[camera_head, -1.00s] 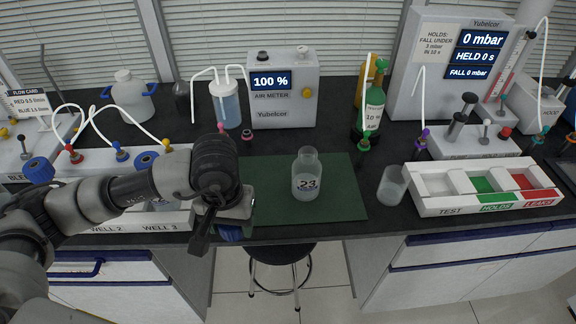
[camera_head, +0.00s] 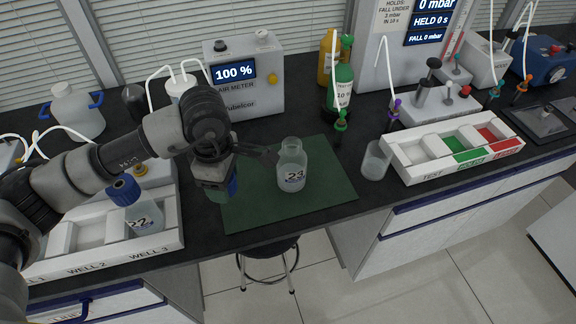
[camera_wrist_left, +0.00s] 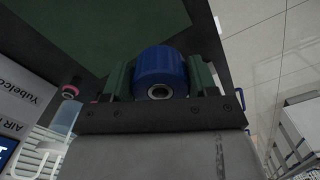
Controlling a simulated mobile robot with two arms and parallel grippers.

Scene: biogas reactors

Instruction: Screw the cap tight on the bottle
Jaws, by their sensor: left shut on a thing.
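The open bottle (camera_head: 292,168), clear with a numbered label, stands upright on the green mat (camera_head: 325,200). Its neck is bare. My left gripper (camera_head: 221,190) is left of the bottle, above the mat's left edge, and apart from the bottle. In the left wrist view it is shut on a blue cap (camera_wrist_left: 158,72), held between two green fingers, with a dark round hole facing the camera. The cap is mostly hidden in the head view. My right gripper is not in view.
A white rack with wells (camera_head: 165,240) holds a blue-capped bottle (camera_head: 138,212) at the left. The air meter (camera_head: 243,88) stands behind the mat. A clear cup (camera_head: 375,160) and the sorting tray (camera_head: 400,172) are at the right. A stool (camera_head: 268,265) is below the bench edge.

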